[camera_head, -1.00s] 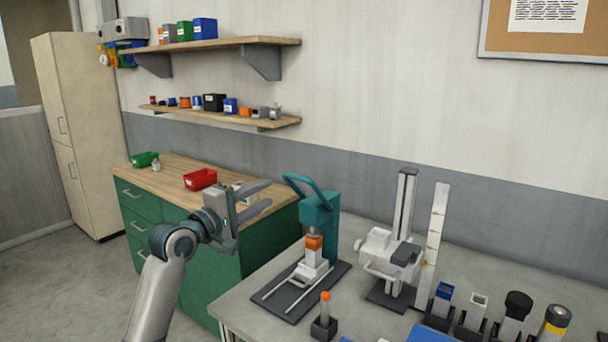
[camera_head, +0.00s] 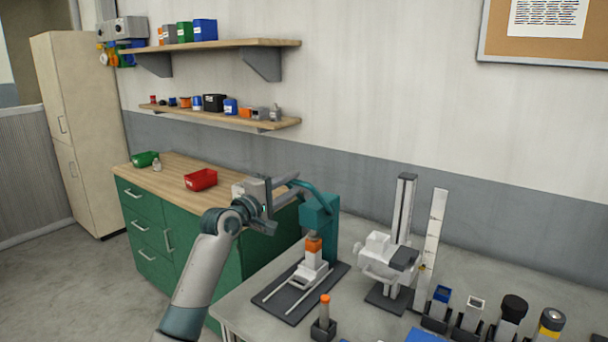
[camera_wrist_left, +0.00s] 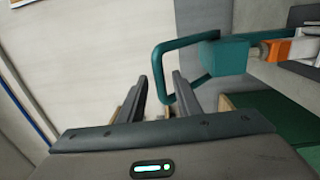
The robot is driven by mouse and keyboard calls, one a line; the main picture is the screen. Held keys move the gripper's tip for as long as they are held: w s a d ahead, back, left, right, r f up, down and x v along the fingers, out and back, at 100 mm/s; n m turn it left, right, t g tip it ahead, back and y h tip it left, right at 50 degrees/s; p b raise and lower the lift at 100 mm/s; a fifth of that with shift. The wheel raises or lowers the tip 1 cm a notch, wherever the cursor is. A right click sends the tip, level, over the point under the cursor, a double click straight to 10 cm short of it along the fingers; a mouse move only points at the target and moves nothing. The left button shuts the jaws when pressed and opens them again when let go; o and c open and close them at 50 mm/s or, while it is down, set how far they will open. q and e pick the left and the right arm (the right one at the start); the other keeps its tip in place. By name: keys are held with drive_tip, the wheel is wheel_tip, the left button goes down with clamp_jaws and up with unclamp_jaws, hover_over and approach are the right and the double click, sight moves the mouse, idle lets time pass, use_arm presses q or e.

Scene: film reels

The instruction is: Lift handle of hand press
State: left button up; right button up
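The teal hand press (camera_head: 319,216) stands on a dark base plate on the grey bench, with an orange and white piece under its head. Its looped teal handle (camera_head: 317,192) slants up and to the left from the head. My left gripper (camera_head: 292,188) is open at the handle's free end and partly covers it. In the left wrist view, the end bar of the handle (camera_wrist_left: 158,74) shows between the two fingertips (camera_wrist_left: 160,84), with gaps on both sides. The fingers are not closed on it. My right gripper is in neither view.
A white and grey stand device (camera_head: 380,258) is right of the press, beside a tall white strip (camera_head: 432,240). An orange-topped piece in a holder (camera_head: 324,315) is in front. Green drawers (camera_head: 150,225) with a wooden top stand behind left.

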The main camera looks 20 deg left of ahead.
use_arm(q)
drive_tip(key=p+x, duration=0.1)
drive_tip(key=x, duration=0.5)
drive_tip(key=shift+w, duration=0.1)
drive_tip(key=shift+c, duration=0.7)
clamp_jaws()
